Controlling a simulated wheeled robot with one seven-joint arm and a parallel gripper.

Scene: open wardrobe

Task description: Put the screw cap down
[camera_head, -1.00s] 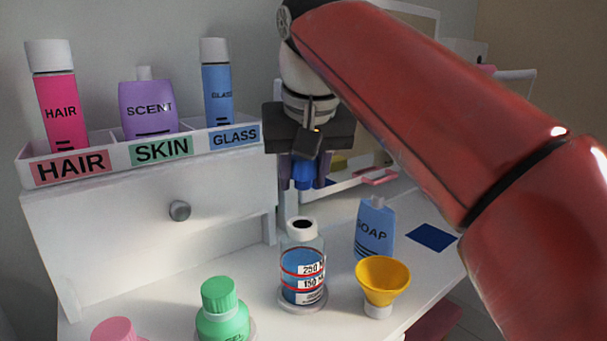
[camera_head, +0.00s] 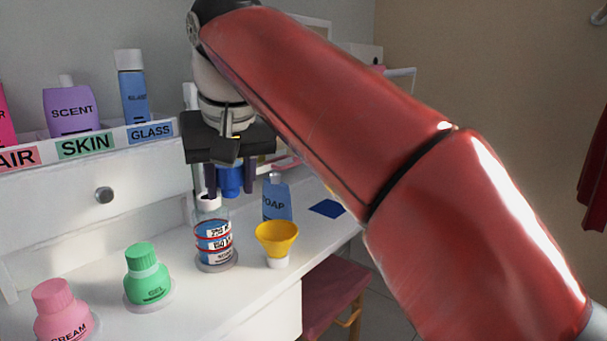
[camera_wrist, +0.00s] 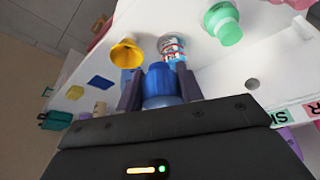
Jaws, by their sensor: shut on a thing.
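My gripper (camera_head: 231,178) is shut on a blue screw cap (camera_head: 230,181), which also shows between the fingers in the wrist view (camera_wrist: 160,86). The gripper holds the cap above the white tabletop, close to the neck of a clear bottle (camera_head: 214,243) with blue contents and red lines. The bottle stands upright on a round base and its top has no cap on it. In the wrist view the bottle (camera_wrist: 171,47) shows just beyond the cap. A dark blue square (camera_head: 327,208) lies flat on the tabletop to the right.
A yellow funnel (camera_head: 277,239) and a blue soap bottle (camera_head: 277,201) stand right of the bottle. A green gel bottle (camera_head: 147,276) and a pink cream bottle (camera_head: 61,312) stand left. A labelled shelf (camera_head: 112,142) holds several bottles.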

